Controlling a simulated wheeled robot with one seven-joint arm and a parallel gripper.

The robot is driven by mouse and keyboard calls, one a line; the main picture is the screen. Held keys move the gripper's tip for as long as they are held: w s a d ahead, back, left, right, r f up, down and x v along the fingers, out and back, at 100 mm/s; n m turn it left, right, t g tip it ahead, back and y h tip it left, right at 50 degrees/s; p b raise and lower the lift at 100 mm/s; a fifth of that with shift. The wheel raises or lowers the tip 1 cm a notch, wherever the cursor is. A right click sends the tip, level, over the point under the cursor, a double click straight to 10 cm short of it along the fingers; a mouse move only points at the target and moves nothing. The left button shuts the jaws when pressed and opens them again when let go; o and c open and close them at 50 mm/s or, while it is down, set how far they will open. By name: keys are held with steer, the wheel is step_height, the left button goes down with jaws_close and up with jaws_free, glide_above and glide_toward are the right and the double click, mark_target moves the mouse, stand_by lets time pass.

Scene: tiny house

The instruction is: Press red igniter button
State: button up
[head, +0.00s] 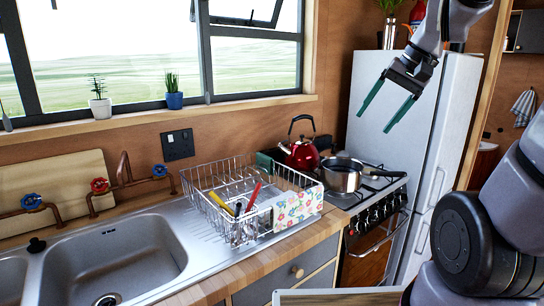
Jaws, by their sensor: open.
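The stove (375,240) stands right of the counter, with a row of dark knobs (374,214) along its front panel. I cannot make out a red igniter button on it; it is too small or hidden. My gripper (376,124) is open and empty, its two green fingers apart and pointing down to the left. It hangs in the air in front of the white fridge, higher in the picture than the stove, and touches nothing that I can see.
A steel pot (342,178) and a red kettle (302,150) sit on the stove top. A wire dish rack (222,204) with utensils and a floral cloth stands left of the stove by the sink (110,262). The white fridge (448,130) is behind the stove at right.

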steer(key=s+r+t+h, duration=0.2)
steer(key=s+r+t, duration=0.1)
steer(key=s, duration=0.4)
steer(key=shift+s+d+r, duration=0.2)
steer(key=shift+d+r, duration=0.15)
steer(key=shift+r, duration=0.2)
